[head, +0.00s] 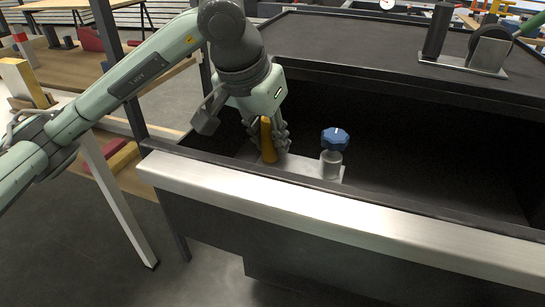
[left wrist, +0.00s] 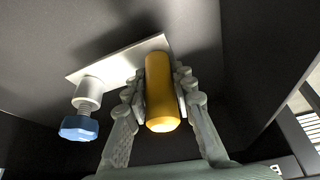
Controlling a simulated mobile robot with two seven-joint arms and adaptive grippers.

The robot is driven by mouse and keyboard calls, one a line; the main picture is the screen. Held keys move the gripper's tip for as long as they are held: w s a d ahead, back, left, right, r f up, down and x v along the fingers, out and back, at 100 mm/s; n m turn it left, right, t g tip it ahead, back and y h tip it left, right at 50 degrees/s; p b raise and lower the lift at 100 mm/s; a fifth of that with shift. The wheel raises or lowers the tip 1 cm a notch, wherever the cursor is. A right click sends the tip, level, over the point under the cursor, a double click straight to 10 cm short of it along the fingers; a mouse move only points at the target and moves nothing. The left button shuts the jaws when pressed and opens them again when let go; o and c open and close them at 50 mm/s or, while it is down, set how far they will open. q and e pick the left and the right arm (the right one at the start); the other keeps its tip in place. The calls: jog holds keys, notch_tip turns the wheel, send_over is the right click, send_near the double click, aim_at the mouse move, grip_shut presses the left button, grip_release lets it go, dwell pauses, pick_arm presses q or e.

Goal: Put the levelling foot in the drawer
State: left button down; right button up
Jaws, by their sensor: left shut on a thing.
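The levelling foot (head: 303,167) has a pale plate, a yellow-orange post and a blue faceted knob on a grey stem. It is inside the open drawer (head: 330,208), close behind the silver front. My left gripper (head: 269,146) reaches down into the drawer and is shut on the orange post. In the left wrist view, the fingers (left wrist: 160,100) close on both sides of the post of the levelling foot (left wrist: 115,62), and the blue knob is at the left. I cannot tell whether the plate touches the drawer floor. My right gripper is not in view.
The drawer's right part is empty. A shelf rack with several blocks (head: 25,82) stands at the left.

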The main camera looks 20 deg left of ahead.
aim_at(270, 158)
pick_arm(q)
jog(key=shift+f, duration=2)
jog(key=c, duration=1.3)
grip_release()
jog(key=v, duration=1.2)
